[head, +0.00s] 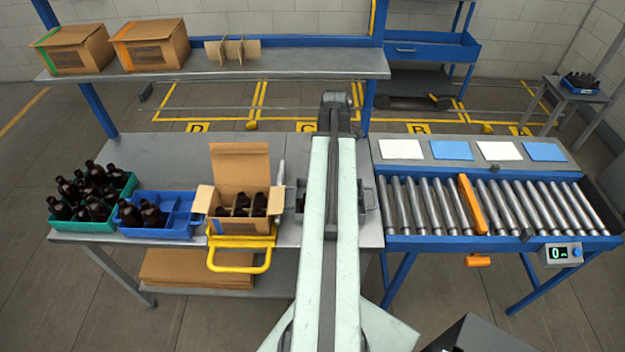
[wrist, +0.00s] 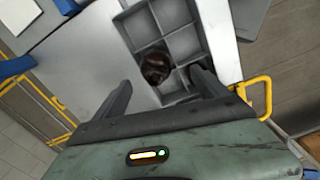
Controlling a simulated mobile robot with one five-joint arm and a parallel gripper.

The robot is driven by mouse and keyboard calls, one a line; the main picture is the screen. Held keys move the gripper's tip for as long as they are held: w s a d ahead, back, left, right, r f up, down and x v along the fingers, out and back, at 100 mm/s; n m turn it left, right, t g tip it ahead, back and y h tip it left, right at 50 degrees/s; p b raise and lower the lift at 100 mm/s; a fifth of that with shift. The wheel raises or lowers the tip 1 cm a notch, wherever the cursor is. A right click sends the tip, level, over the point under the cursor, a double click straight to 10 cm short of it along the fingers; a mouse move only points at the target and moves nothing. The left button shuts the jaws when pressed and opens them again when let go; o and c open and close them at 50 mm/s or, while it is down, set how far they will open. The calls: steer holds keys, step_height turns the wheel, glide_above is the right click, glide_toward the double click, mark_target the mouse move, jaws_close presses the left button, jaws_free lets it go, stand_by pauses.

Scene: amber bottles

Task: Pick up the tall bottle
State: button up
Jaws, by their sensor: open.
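In the wrist view one dark brown bottle (wrist: 155,67) stands in a compartment of a grey divided tray (wrist: 152,44), seen from above, so its height cannot be judged. My gripper (wrist: 160,77) is open above the tray, with the bottle showing between its two fingertips. Nothing is held, and I cannot tell how far above the bottle the fingers are. In the head view my arm covers the bottle and most of the grey tray (head: 370,196); only the tray's sides show. My gripper is hidden there.
Left on the bench (head: 160,172) are a green crate (head: 85,226) of several dark bottles, a blue crate (head: 182,232) with a few, and an open cardboard box (head: 204,199) with bottles. A yellow handle (head: 240,268) juts out front. A roller conveyor (head: 500,243) stands right.

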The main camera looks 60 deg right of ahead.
steer(key=shift+w+d, duration=0.15)
steer(key=shift+d, duration=0.05)
steer(key=shift+f+b, duration=0.35)
steer(key=shift+b, duration=0.05)
step_height(320, 180, down, 2)
steer(key=shift+w+f+b, duration=0.1)
steer(key=shift+w+b, duration=0.05)
steer(key=shift+b, duration=0.9)
steer(key=f+b, duration=0.5)
steer(key=shift+s+d+f, duration=0.1)
steer(key=shift+s+d, duration=0.1)
steer(key=shift+d, duration=0.05)
steer(key=shift+r, duration=0.2)
steer(key=c, duration=1.6)
step_height(320, 180, up, 10)
steer(key=p, duration=1)
steer(key=shift+r, duration=0.15)
steer(key=shift+c, duration=0.2)
